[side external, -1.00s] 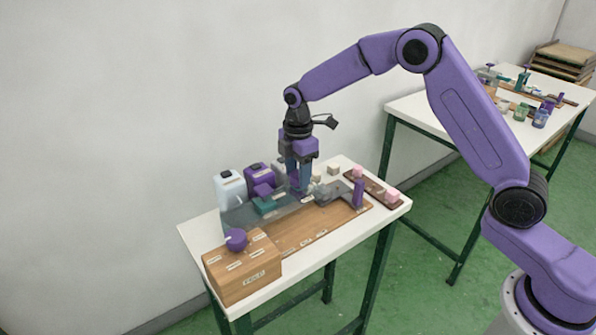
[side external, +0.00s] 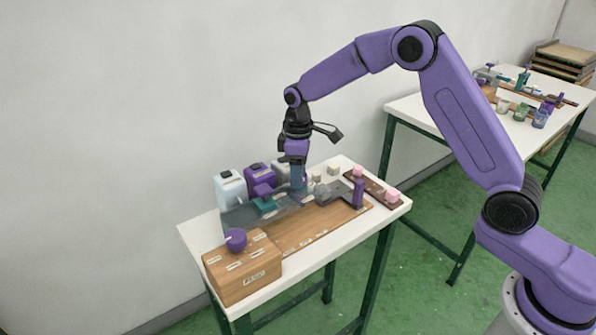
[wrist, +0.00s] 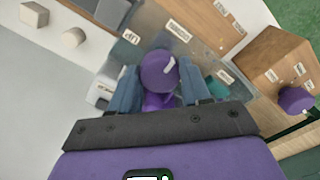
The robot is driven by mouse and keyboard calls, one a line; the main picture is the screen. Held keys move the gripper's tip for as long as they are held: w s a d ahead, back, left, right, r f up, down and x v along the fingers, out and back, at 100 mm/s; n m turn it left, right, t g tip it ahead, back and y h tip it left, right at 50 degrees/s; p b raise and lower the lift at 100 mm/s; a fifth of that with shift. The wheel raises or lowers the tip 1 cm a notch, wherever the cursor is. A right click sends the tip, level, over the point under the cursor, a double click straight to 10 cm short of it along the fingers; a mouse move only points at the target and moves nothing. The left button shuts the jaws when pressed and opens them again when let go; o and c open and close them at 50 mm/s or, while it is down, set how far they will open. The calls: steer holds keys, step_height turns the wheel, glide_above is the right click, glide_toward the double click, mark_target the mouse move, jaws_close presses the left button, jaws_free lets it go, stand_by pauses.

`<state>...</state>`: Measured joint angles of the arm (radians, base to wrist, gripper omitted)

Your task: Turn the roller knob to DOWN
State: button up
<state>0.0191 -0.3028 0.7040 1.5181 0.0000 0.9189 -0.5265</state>
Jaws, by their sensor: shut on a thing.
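The roller knob (wrist: 158,68) is round and purple with a white pointer mark. In the wrist view it sits between the two blue fingers of my gripper (wrist: 160,84), which is shut on it. The pointer slants toward the upper right of that view. A label reading UP (wrist: 131,37) lies left of the knob, and another label (wrist: 178,30), too small to read surely, lies above it. I cannot make out a DOWN label. In the side view my gripper (side external: 298,186) points down over the grey panel (side external: 236,219), and the fingers hide the knob.
A wooden box (side external: 243,269) with another purple knob (side external: 236,239) stands at the table's front left. A white canister (side external: 230,190) and a purple canister (side external: 258,177) stand behind the panel.

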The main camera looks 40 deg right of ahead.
stand_by(0.4)
steer(key=o, duration=1.1)
steer(key=shift+c, duration=0.2)
step_height(320, 180, up, 18)
steer(key=shift+f, duration=0.25)
